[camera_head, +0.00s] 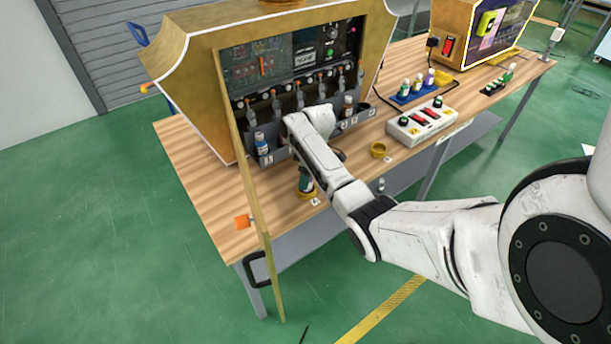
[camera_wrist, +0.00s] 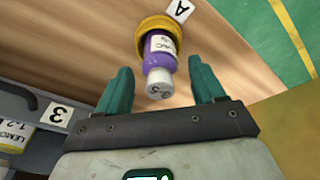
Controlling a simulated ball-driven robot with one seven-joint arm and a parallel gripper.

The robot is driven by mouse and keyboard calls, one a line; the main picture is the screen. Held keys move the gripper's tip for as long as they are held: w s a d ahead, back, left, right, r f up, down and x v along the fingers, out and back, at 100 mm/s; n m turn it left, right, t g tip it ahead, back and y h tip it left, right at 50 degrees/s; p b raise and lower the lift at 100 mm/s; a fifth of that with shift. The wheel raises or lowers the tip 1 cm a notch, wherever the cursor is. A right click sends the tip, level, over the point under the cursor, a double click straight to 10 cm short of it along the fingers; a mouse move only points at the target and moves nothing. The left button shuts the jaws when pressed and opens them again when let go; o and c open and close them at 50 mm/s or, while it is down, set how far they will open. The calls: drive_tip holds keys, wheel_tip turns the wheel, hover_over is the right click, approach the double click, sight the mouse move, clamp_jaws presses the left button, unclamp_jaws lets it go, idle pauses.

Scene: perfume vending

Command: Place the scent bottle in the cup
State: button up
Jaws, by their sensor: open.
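The scent bottle (camera_wrist: 161,48) is purple with a white label and a pale cap marked with a number. In the wrist view its base is inside the yellow ring-shaped cup (camera_wrist: 146,24) beside the tag marked A. The bottle appears to stand in the cup, but the exact seating at its base is hidden. My gripper (camera_wrist: 160,68) is open, with one teal finger on each side of the bottle and a gap showing on both sides. In the head view the yellow cup (camera_head: 309,193) is at the table's front edge, partly covered by dark teal parts; the bottle is not clear there.
The wooden dispenser (camera_head: 195,75) stands behind, with bottles in its grey tray (camera_head: 280,155). A second yellow cup (camera_head: 378,149) and a button box (camera_head: 421,122) are to the right. A blue rack (camera_head: 412,95) holds small bottles. An open panel edge (camera_head: 258,215) stands left of my arm.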

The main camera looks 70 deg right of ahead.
wheel_tip(320, 180, up, 11)
drive_tip(key=s, duration=0.1)
drive_tip(key=shift+s+d+r, duration=0.15)
drive_tip(key=shift+s, duration=0.15)
